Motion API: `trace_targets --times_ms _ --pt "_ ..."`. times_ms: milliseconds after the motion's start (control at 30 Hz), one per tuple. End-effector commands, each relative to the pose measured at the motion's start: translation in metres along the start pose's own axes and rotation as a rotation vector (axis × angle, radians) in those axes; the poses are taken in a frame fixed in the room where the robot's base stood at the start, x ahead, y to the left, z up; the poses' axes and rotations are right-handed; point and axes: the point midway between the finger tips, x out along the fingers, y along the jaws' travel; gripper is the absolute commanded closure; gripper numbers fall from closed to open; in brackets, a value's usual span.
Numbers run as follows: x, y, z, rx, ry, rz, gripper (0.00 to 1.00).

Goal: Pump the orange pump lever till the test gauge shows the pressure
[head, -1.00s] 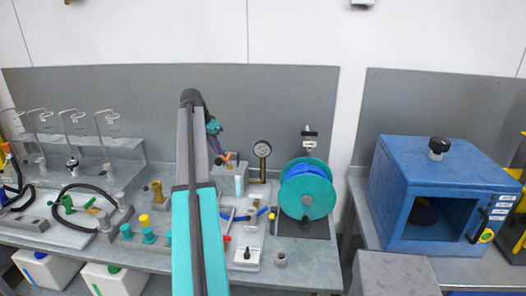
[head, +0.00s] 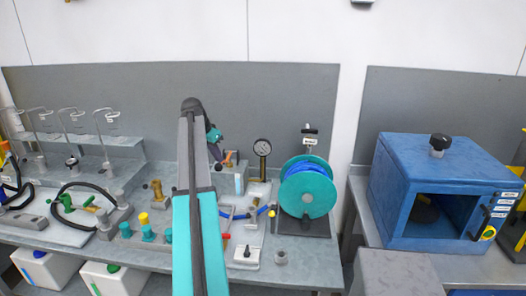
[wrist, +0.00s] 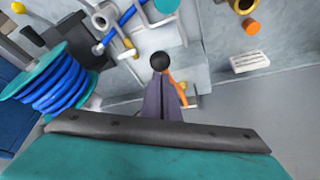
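The orange pump lever (wrist: 177,84) shows in the wrist view beside the fingers of my gripper (wrist: 161,74). A round black knob (wrist: 160,61) is right at the fingertips. The fingers lie close together and look shut; I cannot tell whether they touch or pinch the knob. In the head view my gripper (head: 216,148) is at the back of the bench, close to a small bit of orange lever (head: 230,155); my arm hides much around it. The test gauge (head: 262,148) is a round white dial on a post to the right; its reading is too small to make out.
A teal reel with blue hose (head: 307,188) stands right of the gauge. A valve block with blue handles (head: 240,214) is in front. A blue oven-like box (head: 440,195) is on the right bench. Fittings and black hoses fill the left bench.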

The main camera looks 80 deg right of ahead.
Motion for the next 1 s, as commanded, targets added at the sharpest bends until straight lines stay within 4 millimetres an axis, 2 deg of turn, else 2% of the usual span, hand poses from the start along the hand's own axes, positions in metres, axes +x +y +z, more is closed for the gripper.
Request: trace_targets --times_ms 33,733,867,1000 --pt "0.011 0.001 0.005 0.000 -0.004 0.002 1.00" --pt "0.077 0.003 0.042 -0.001 -0.013 0.003 1.00" --pt "0.071 0.002 0.039 -0.001 -0.013 0.003 1.00" --pt "0.056 0.001 0.031 -0.001 -0.011 0.001 1.00"
